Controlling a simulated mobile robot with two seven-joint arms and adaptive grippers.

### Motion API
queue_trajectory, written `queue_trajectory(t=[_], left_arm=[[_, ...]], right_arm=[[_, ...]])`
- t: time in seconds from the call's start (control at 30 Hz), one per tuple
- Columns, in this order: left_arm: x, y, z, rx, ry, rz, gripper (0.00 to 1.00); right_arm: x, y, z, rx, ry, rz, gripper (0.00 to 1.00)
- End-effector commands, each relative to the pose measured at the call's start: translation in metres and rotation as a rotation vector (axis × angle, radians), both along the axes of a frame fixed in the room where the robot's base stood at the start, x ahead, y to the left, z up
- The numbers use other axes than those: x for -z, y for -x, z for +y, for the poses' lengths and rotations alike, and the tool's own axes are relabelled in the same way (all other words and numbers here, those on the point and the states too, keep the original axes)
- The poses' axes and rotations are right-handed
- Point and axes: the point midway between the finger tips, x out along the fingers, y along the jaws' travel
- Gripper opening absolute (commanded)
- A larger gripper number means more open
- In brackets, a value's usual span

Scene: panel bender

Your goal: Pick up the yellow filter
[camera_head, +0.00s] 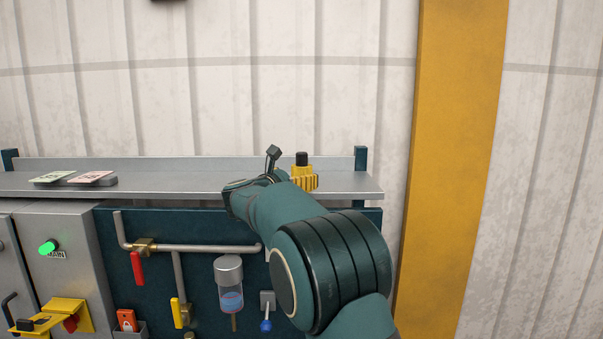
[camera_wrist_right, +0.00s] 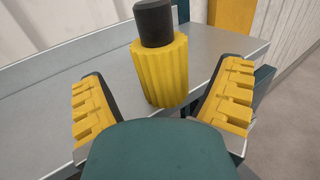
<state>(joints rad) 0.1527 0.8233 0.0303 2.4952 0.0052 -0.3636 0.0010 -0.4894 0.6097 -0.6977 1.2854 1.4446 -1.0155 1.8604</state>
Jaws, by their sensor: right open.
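The yellow filter (camera_head: 304,177) is a ribbed yellow cylinder with a black top. It stands upright on the grey shelf (camera_head: 200,183), towards its right end. In the right wrist view the filter (camera_wrist_right: 161,72) is just ahead of my right gripper (camera_wrist_right: 163,108), roughly centred between the two yellow-padded fingers. The fingers are spread wide and touch nothing that I can see. In the head view my right arm hides most of the right gripper (camera_head: 277,160) and the shelf in front of it. My left gripper is not in view.
Cards (camera_head: 90,177) lie at the shelf's left. Below are pipes with a red handle (camera_head: 138,268), a clear cup with blue liquid (camera_head: 231,298), a blue-tipped lever (camera_head: 266,324) and a green light (camera_head: 48,247). A yellow post (camera_head: 455,120) stands at right.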

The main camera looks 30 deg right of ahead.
Motion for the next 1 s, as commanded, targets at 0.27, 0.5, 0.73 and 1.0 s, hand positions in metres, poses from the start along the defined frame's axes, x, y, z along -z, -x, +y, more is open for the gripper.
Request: queue_trajectory(t=[0.27, 0.5, 0.73, 1.0], left_arm=[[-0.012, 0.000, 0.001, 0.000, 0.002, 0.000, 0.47], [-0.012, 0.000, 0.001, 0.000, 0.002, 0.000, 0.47], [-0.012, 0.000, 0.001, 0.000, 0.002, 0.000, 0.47], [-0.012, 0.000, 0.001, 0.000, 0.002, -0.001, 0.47]], right_arm=[[-0.001, -0.011, -0.026, 0.001, 0.000, 0.001, 0.91], [0.000, -0.012, -0.027, 0.000, 0.000, 0.000, 0.86], [0.000, -0.012, -0.027, 0.000, 0.000, 0.000, 0.17], [-0.002, -0.012, -0.027, 0.000, 0.000, -0.001, 0.17]])
